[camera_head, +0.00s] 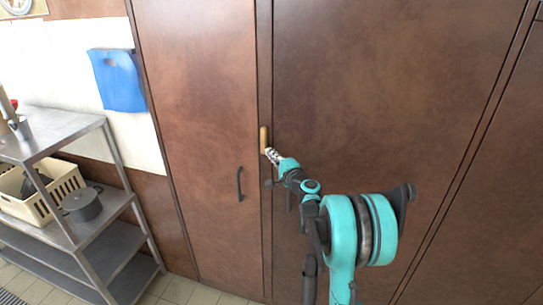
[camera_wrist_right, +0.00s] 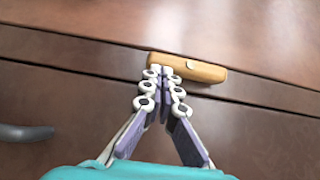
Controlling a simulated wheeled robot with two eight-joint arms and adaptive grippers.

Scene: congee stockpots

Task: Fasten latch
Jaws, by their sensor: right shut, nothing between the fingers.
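The latch (camera_head: 263,138) is a small tan wooden bar on the brown cabinet front, at the seam beside the left door. In the head view it stands upright. In the right wrist view the latch (camera_wrist_right: 196,69) lies across the top of the picture, with a small pale spot on it. My right gripper (camera_head: 270,153) is shut and empty, its tips at the lower end of the latch. In the wrist view the fingertips (camera_wrist_right: 160,71) meet at the latch's left part, seemingly touching it or very close. My left gripper is not in view.
A dark handle (camera_head: 240,184) sticks out from the left cabinet door (camera_head: 205,100). A metal shelf rack (camera_head: 120,262) stands at the left with a cream crate (camera_head: 40,208) and a grey pot (camera_head: 82,206). A blue bag (camera_head: 117,80) hangs on the wall.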

